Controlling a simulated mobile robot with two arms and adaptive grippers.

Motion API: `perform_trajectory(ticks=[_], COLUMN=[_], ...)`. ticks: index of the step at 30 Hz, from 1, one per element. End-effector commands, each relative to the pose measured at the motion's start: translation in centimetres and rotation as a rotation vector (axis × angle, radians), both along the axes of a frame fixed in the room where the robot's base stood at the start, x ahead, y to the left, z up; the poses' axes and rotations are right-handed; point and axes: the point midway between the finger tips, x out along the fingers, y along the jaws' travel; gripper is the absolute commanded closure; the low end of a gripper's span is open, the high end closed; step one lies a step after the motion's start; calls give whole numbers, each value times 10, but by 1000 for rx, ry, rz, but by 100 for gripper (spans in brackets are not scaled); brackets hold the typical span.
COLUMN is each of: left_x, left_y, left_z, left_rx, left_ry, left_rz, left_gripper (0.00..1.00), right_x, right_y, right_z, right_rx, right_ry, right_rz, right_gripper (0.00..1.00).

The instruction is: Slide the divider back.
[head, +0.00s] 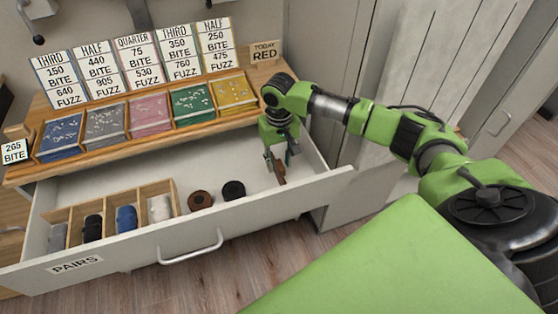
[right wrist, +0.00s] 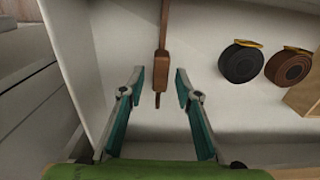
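An open white drawer (head: 190,240) labelled PAIRS holds a wooden divider (head: 108,195) at its left, with compartments holding grey, black, blue and white rolled items. My right gripper (head: 279,160) is over the drawer's right end, pointing down, open and empty. A long brown object (head: 280,177) lies below it. In the right wrist view the brown object (right wrist: 163,58) lies ahead, its narrow end between the open fingers (right wrist: 159,85), with no contact visible. The divider's edge (right wrist: 303,98) shows at the right there. My left gripper is not in view.
A brown roll (head: 200,200) and a black roll (head: 233,190) lie between the divider and the brown object. A wooden counter (head: 135,137) with coloured trays and price cards overhangs the drawer's back. The drawer floor around the rolls is bare.

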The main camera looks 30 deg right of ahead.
Motion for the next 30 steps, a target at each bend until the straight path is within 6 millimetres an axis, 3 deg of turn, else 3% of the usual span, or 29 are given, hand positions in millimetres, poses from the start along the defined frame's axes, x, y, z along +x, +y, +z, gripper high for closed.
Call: perform_trajectory(ticks=[8, 12, 19, 30], left_x=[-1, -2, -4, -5], left_y=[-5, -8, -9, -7], left_z=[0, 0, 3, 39], left_rx=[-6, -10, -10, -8], left_ry=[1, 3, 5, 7], left_rz=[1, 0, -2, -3], left_gripper=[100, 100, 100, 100], right_x=[0, 0, -1, -20], right_y=[0, 0, -5, -79], right_z=[-2, -2, -1, 0], right_rx=[0, 0, -1, -2], right_ry=[0, 0, 1, 6], right_rz=[0, 0, -2, -5], right_gripper=[69, 100, 100, 100])
